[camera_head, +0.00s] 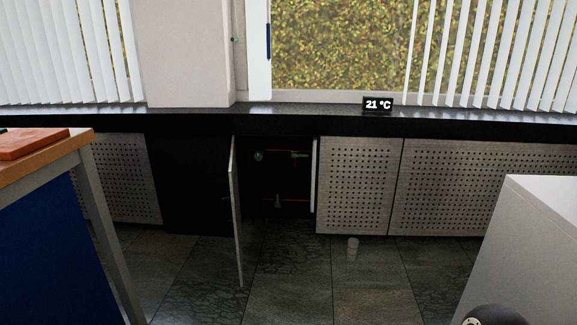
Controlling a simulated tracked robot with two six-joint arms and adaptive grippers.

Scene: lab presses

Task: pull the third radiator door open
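A row of perforated grey radiator doors runs under the dark window sill. One door (237,210) in the middle stands swung out toward me and is seen nearly edge-on. To its right is a dark open recess (285,200) with orange pipes and green valve parts (299,155). A pale upright edge stands at the recess's right side. Shut perforated panels are at left (125,178), right of the recess (358,185) and far right (450,188). Which one counts as third I cannot tell.
A table (40,145) with an orange-red item (30,142) stands at left. A grey cabinet (530,245) stands at right. A small pale cup-like object (352,249) is on the tiled floor. The floor between is mostly clear.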

